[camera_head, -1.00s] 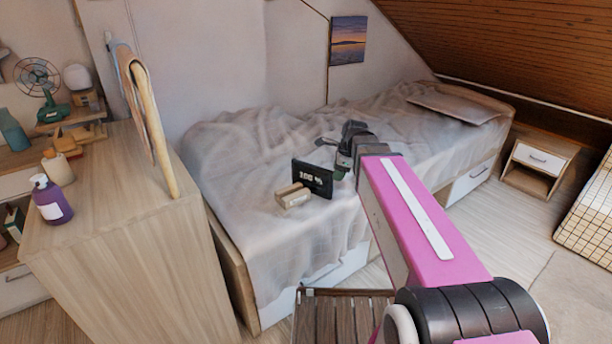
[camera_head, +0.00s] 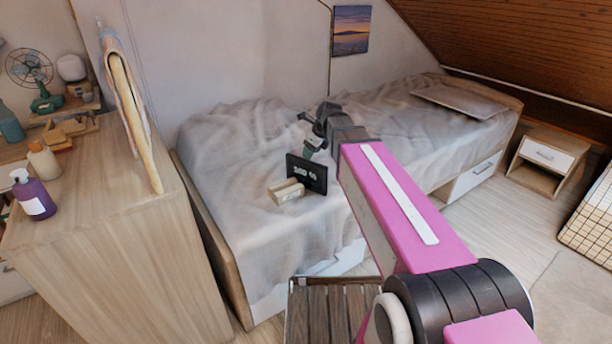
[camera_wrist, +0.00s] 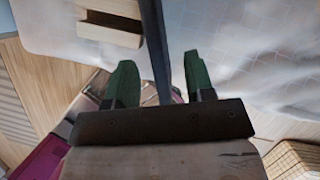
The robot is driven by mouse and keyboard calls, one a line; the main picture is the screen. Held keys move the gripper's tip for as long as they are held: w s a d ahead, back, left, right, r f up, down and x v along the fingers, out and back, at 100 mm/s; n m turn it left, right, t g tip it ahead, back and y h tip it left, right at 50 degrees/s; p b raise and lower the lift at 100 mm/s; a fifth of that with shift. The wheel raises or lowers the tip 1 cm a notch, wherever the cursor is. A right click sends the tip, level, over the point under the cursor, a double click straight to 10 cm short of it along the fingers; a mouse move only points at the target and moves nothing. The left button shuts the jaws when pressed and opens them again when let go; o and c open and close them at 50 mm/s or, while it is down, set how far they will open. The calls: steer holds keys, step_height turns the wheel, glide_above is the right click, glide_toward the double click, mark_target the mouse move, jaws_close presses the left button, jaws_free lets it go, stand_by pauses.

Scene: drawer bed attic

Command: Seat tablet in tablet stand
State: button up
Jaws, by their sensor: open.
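The black tablet (camera_head: 307,174) stands upright on the bed, its lit face showing white figures. The pale wooden tablet stand (camera_head: 287,192) sits just in front and to the left of it. In the wrist view the tablet (camera_wrist: 156,45) is seen edge-on, and the stand (camera_wrist: 108,22) lies to its left, seemingly apart from it. My gripper (camera_head: 313,148) is open at the tablet's upper right. In the wrist view its green fingers (camera_wrist: 161,82) are on either side of the tablet's near edge, with gaps visible. What keeps the tablet upright is hidden.
The bed (camera_head: 245,160) has a rumpled grey cover, clear around the two objects. A tall wooden cabinet (camera_head: 120,265) is at left, with a purple bottle (camera_head: 33,196) on top. A slatted wooden seat (camera_head: 330,308) is in front of the bed.

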mark_target(306, 161)
steer(key=x, duration=0.5)
steer(key=shift+s+a, duration=0.2)
steer(key=shift+a, duration=0.1)
steer(key=shift+f, duration=0.15)
steer(key=shift+f, duration=0.25)
stand_by(0.4)
jaws_close()
